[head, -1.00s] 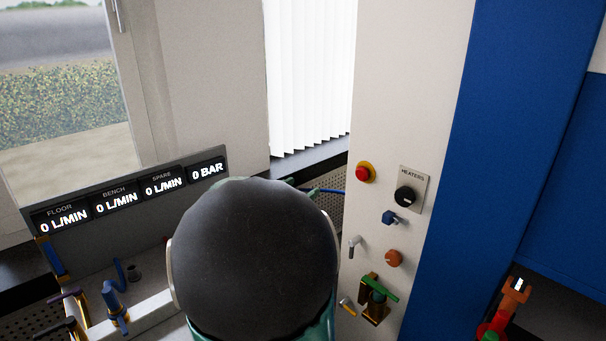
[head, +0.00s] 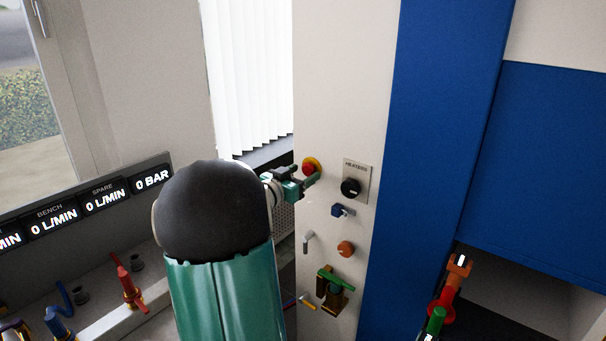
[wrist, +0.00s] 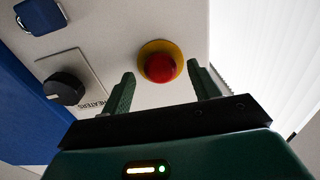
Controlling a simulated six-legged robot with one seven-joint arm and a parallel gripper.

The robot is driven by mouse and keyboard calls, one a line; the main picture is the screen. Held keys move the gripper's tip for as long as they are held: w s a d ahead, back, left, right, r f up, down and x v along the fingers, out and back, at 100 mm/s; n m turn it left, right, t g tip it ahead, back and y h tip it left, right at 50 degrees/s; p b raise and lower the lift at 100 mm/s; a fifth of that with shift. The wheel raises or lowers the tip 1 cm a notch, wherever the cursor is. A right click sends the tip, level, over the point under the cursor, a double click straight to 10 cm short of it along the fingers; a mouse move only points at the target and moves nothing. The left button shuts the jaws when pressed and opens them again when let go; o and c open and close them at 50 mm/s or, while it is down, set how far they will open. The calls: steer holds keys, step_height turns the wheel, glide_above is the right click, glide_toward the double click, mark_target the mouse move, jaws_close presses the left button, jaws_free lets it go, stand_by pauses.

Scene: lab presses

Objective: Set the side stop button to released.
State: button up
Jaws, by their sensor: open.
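The side stop button is a red mushroom button (head: 308,168) on a yellow collar, on the side of the white press panel in the head view. In the wrist view the red button (wrist: 160,68) shows between my two fingers, and its yellow collar (wrist: 174,47) shows around it. My gripper (head: 312,179) is open and close to the button. In the wrist view my gripper (wrist: 162,88) has one green finger on each side of the button, with gaps between. I cannot tell how far the button is pressed in.
The black heaters knob (head: 350,188) sits right of the button. Below are a blue switch (head: 341,210), an orange knob (head: 346,249) and a green-handled valve (head: 335,281). A flow display (head: 104,197) and pipe valves stand at left. A blue column (head: 430,130) is at right.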

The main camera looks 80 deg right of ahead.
steer(key=shift+s+d, duration=0.2)
steer(key=shift+d, duration=0.25)
jaws_close()
steer(key=shift+w+a+f, duration=0.1)
steer(key=shift+w+a, duration=0.25)
steer(key=shift+a, duration=0.25)
steer(key=shift+c, duration=1.9)
jaws_free()
steer(key=o, duration=0.3)
steer(key=shift+a, duration=0.3)
steer(key=shift+o, duration=0.4)
steer(key=shift+d, duration=0.25)
steer(key=v, duration=1.4)
